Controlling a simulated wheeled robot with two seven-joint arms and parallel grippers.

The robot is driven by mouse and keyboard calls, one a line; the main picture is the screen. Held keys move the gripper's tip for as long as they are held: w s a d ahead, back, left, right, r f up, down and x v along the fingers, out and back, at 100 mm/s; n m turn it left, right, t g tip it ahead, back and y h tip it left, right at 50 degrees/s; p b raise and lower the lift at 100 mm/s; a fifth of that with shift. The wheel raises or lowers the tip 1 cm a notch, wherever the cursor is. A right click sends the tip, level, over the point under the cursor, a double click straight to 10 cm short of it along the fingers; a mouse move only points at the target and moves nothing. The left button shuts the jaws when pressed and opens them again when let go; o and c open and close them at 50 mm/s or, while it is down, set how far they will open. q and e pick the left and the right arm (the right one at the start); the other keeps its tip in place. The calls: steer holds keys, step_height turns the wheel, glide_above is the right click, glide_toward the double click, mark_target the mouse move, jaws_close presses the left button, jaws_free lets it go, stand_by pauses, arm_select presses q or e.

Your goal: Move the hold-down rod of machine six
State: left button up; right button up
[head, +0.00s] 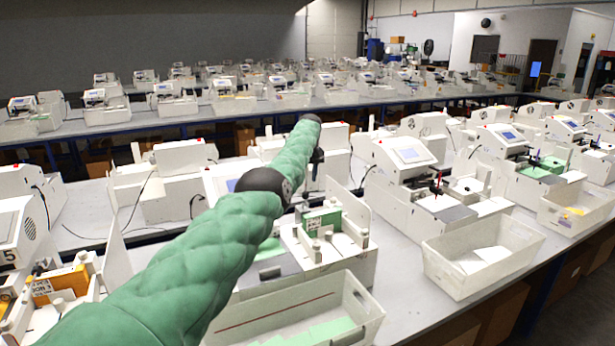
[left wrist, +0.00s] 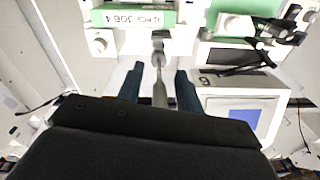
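In the left wrist view, my left gripper (left wrist: 160,88) has its two dark fingers apart. A slim grey metal rod with a rounded end (left wrist: 159,62) shows between them, with visible gaps on both sides. A digit that reads as six or nine (left wrist: 205,82) is on the white machine (left wrist: 262,84) beside it. A green card marked JOB 4 (left wrist: 128,17) stands at the top. In the head view, my green-sleeved left arm covers part of this machine (head: 345,262), and only a dark bit of the gripper (head: 318,160) shows. My right gripper is not in view.
A translucent bin with green sheets (head: 350,300) stands in front of the machine. A neighbouring machine (head: 405,160) and a bin with white paper (head: 458,262) are to the right.

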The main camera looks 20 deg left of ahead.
arm_select(q)
steer(key=shift+r, duration=0.1)
step_height(320, 180, up, 8)
steer(key=b, duration=0.2)
steer(key=shift+d+f+b, duration=0.2)
steer(key=shift+f+b, duration=0.05)
steer(key=shift+b, duration=0.1)
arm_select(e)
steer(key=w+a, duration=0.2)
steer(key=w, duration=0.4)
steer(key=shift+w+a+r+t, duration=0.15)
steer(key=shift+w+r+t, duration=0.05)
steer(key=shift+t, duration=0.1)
arm_select(q)
steer(key=shift+s, duration=0.1)
